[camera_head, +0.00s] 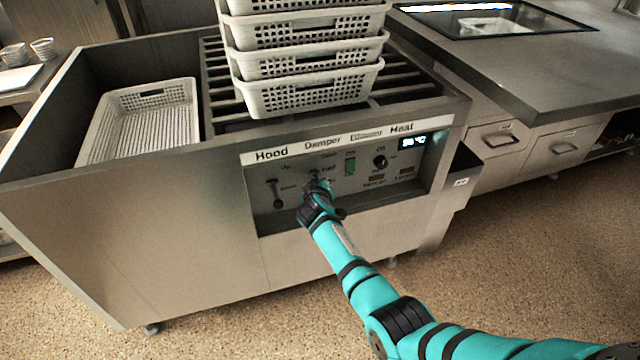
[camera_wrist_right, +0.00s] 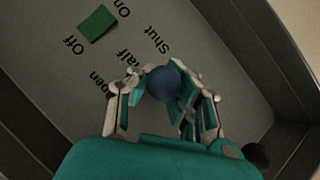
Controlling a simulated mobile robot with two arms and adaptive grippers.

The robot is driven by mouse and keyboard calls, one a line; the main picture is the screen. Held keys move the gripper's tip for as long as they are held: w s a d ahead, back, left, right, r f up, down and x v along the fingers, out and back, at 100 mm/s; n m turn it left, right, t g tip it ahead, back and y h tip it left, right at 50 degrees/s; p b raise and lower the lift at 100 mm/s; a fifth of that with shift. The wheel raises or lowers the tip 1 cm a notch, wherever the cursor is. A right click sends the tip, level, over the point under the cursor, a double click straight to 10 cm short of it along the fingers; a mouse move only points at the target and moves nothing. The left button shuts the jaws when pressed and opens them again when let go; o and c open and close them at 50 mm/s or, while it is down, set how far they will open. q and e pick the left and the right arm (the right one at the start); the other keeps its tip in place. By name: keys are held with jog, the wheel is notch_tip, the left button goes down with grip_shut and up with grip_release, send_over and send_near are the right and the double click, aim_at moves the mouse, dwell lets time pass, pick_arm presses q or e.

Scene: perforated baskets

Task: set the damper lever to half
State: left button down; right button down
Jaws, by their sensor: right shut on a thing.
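The damper lever ends in a round blue knob (camera_wrist_right: 163,83), seen in the right wrist view. My right gripper (camera_wrist_right: 160,105) has its fingers around this knob and is shut on it. The printed words Open, Half and Shut run in a row beside the knob. The knob shows close to Half and Shut, but its exact setting is hard to tell. In the head view my right gripper (camera_head: 318,190) is at the control panel (camera_head: 345,216), under the word Damper, and covers most of the lever. My left gripper is not in view.
The hood lever (camera_head: 275,193) is left of my gripper. A green switch (camera_head: 350,163) and a black heat knob (camera_head: 380,161) are to its right. Stacked perforated baskets (camera_head: 310,92) stand on the slatted top. Another basket (camera_head: 150,92) sits in the left bay.

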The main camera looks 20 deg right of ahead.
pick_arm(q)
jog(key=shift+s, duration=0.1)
pick_arm(e)
jog(key=c, duration=1.2)
grip_release()
jog(key=shift+o, duration=0.2)
jog(key=v, duration=1.2)
